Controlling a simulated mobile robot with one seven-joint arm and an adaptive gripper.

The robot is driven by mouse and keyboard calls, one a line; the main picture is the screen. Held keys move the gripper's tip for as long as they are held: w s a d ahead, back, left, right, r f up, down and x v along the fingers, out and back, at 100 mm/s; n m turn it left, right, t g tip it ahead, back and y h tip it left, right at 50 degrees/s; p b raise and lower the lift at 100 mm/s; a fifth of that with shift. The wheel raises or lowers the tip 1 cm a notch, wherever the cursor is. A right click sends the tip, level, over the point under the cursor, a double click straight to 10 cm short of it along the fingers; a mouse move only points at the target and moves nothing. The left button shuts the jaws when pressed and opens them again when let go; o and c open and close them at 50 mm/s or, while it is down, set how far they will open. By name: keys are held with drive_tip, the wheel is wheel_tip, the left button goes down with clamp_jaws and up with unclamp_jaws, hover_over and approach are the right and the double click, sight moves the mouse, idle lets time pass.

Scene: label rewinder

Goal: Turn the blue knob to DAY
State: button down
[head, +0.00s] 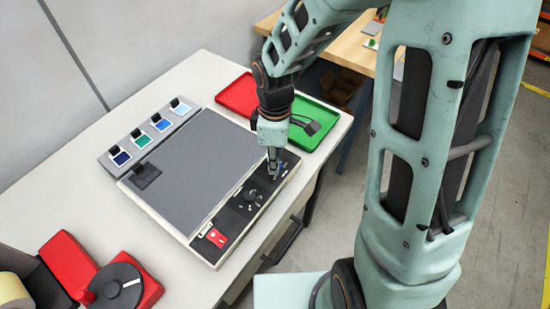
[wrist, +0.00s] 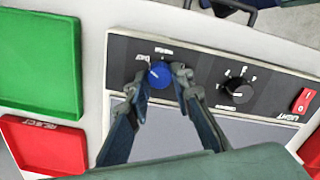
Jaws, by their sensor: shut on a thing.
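The blue knob (wrist: 158,75) sits on a black control panel (wrist: 205,62) in the wrist view. Small white labels stand beside and above it in that view; they are too small and tilted to read surely. A pale mark shows on the knob, but its exact pointing is hard to tell. My gripper (wrist: 160,80) has one finger on each side of the knob and is shut on it. In the head view my gripper (head: 276,166) points down at the panel's far right end, mostly hiding the knob.
A black selector dial (wrist: 238,91) and a red light switch (wrist: 304,100) share the panel. A green tray (head: 314,124) and a red tray (head: 238,94) lie beyond it. A grey plate (head: 190,165) fills the device's middle. Red equipment (head: 125,285) stands at the lower left.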

drive_tip(key=c, duration=1.7)
unclamp_jaws()
wheel_tip(320, 180, up, 12)
drive_tip(key=shift+w, duration=0.1)
